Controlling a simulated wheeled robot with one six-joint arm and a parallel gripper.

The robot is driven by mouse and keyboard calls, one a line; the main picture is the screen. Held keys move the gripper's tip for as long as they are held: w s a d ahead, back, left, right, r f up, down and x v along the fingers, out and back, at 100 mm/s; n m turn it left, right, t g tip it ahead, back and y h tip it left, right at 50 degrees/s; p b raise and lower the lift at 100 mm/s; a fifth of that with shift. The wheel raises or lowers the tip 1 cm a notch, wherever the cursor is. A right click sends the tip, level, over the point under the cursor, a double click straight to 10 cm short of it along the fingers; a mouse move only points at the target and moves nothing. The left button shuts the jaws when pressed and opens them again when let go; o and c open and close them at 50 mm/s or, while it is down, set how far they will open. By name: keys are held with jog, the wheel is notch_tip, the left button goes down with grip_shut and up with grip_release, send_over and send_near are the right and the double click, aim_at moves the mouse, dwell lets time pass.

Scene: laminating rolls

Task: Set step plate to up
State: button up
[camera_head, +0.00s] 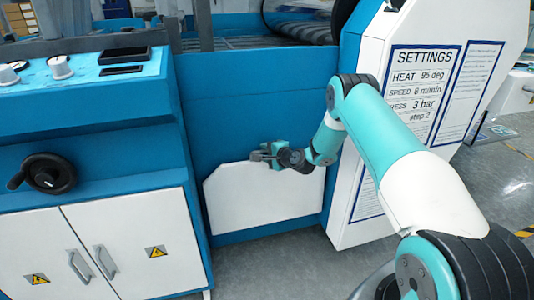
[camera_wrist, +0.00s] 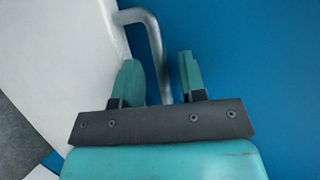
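The step plate (camera_head: 262,205) is a white panel with cut upper corners. It lies against the blue lower front of the machine, and it fills the left of the wrist view (camera_wrist: 70,60). A bent grey metal handle (camera_wrist: 152,35) comes off the plate's edge in the wrist view. My gripper (camera_head: 262,155) is at the plate's top edge. In the wrist view its two teal fingers (camera_wrist: 161,78) stand apart, one on each side of the handle, with blue showing beside the bar. The handle's lower end is hidden behind the gripper body.
A blue and white cabinet (camera_head: 110,235) with a black handwheel (camera_head: 46,173) and knobs stands left. A white side panel with a settings sheet (camera_head: 425,95) stands right, behind my arm; it reads "step 2". Grey floor (camera_head: 300,262) is free before the plate.

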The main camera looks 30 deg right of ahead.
jog(key=shift+c, duration=0.2)
grip_shut()
jog(key=shift+s+a, duration=0.2)
jog(key=shift+s, duration=0.3)
jog(key=shift+s+a, duration=0.2)
jog(key=shift+s, duration=0.25)
jog(key=shift+o, duration=0.2)
grip_release()
jog(key=shift+d, duration=0.1)
jog(key=p+v, duration=0.2)
jog(key=v, duration=1.5)
jog(key=shift+s, duration=0.25)
